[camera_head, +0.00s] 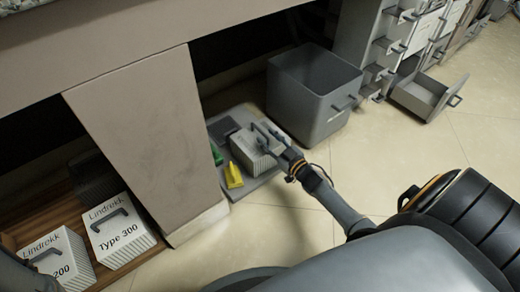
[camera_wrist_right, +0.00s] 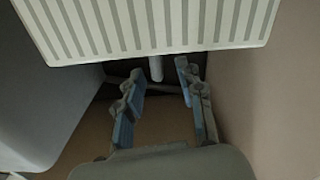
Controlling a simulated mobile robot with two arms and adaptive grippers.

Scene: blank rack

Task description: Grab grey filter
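The grey filter (camera_head: 248,152) is a light box with ribbed sides and a handle on top, on a grey platform on the floor. My right gripper (camera_head: 268,138) reaches over its top, at the handle. In the right wrist view the filter's striped side (camera_wrist_right: 150,22) fills the top. My right gripper (camera_wrist_right: 160,85) has its two blue-padded fingers apart. A grey handle bar shows between and behind them; whether either finger touches it I cannot tell. My left gripper is not in view.
The grey platform (camera_head: 270,182) also holds a yellow piece (camera_head: 233,176) and a green piece (camera_head: 216,155). A large grey bin (camera_head: 310,95) stands close behind. White boxes marked Type 300 (camera_head: 122,240) and 200 (camera_head: 65,262) sit at lower left. An open drawer (camera_head: 425,95) juts out at upper right.

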